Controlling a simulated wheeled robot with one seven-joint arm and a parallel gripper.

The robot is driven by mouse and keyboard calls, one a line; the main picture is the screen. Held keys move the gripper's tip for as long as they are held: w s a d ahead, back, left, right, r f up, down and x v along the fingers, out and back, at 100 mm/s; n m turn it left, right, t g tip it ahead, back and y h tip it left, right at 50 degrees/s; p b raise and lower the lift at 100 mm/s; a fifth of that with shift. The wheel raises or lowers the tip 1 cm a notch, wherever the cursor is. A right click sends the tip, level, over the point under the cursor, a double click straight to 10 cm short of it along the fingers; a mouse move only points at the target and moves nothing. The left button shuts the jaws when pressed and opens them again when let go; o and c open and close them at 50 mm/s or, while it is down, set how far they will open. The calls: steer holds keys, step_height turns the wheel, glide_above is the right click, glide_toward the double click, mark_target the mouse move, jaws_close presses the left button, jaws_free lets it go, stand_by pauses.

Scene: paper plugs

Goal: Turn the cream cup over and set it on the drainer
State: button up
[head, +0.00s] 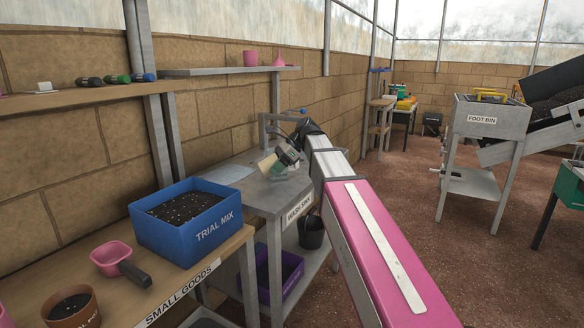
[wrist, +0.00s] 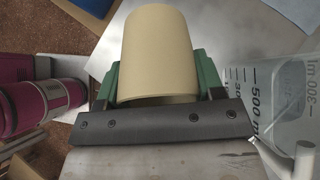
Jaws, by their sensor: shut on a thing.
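The cream cup (wrist: 158,45) is between the green fingers of my gripper (wrist: 158,82) in the wrist view, one finger on each side. In the head view my gripper (head: 287,152) is shut on the cup (head: 267,162), which shows as a small, tilted cream shape above the wash bench (head: 275,197).
A clear measuring jug (wrist: 285,95) is close on the right in the wrist view, and magenta cylinders (wrist: 40,105) are at left. A blue trial mix box (head: 190,222) stands on the nearer table. A wall shelf (head: 230,71) hangs above the bench.

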mark_target(256, 192)
steer(key=a+r+m+t+y, duration=0.1)
steer(key=a+m+t+y, duration=0.15)
steer(key=a+y, duration=0.35)
steer(key=shift+h, duration=0.6)
steer(key=shift+a+f, duration=0.2)
steer(key=shift+f, duration=1)
steer(key=shift+a+f, duration=0.25)
steer(key=shift+f, duration=1)
steer(key=shift+a+f, duration=0.2)
steer(key=shift+f, duration=1)
steer(key=shift+f+g, duration=0.25)
steer(key=shift+f, duration=0.3)
steer(key=o, duration=1.1)
steer(key=shift+c, duration=0.2)
